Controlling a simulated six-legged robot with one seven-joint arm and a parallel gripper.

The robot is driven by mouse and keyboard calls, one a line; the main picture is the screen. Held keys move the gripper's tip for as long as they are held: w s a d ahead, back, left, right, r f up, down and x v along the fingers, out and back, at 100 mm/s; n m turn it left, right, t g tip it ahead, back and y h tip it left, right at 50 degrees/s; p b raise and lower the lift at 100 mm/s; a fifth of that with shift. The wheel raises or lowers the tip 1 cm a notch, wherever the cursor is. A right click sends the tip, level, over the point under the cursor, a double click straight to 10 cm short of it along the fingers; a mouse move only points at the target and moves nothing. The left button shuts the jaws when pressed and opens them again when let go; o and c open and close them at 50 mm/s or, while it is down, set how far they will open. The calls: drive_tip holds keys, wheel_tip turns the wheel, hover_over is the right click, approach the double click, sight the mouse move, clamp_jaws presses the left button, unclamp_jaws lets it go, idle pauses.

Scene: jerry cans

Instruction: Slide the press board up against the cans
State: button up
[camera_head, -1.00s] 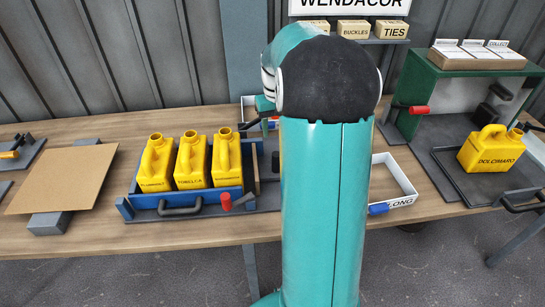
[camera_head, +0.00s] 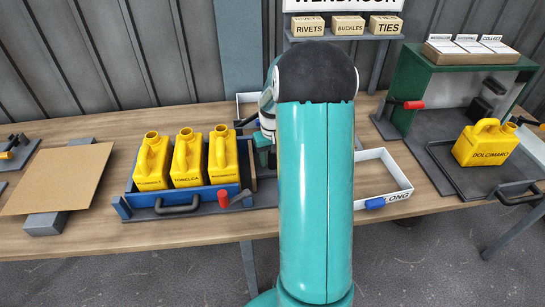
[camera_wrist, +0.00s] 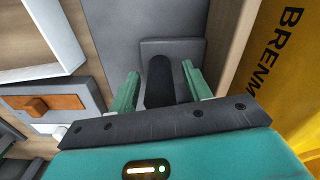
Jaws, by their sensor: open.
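Three yellow cans (camera_head: 187,160) stand upright in a row in a blue tray (camera_head: 170,199). The press board (camera_head: 253,165) is a thin tan panel upright to the right of the cans; a gap to the nearest can seems to show. In the wrist view the board (camera_wrist: 233,40) runs beside a yellow can (camera_wrist: 288,75). My gripper (camera_wrist: 160,76) is open, its green fingers on either side of a dark upright post (camera_wrist: 159,82) on a grey block. Contact with the post cannot be told. In the head view my arm partly hides the gripper (camera_head: 263,148).
A white open box (camera_head: 385,160) lies right of my arm. Another yellow can (camera_head: 485,145) stands on a dark tray further right. A tan sheet (camera_head: 58,180) lies at the left.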

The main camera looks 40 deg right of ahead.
sight(259, 168)
clamp_jaws()
drive_tip(key=w+a, duration=0.1)
drive_tip(key=a, duration=0.1)
drive_tip(key=w+a, duration=0.1)
drive_tip(key=shift+w+a, duration=0.35)
drive_tip(key=shift+a, duration=0.05)
unclamp_jaws()
drive_tip(key=shift+r, duration=0.15)
wheel_tip(259, 168, up, 14)
drive_tip(key=shift+f, duration=0.2)
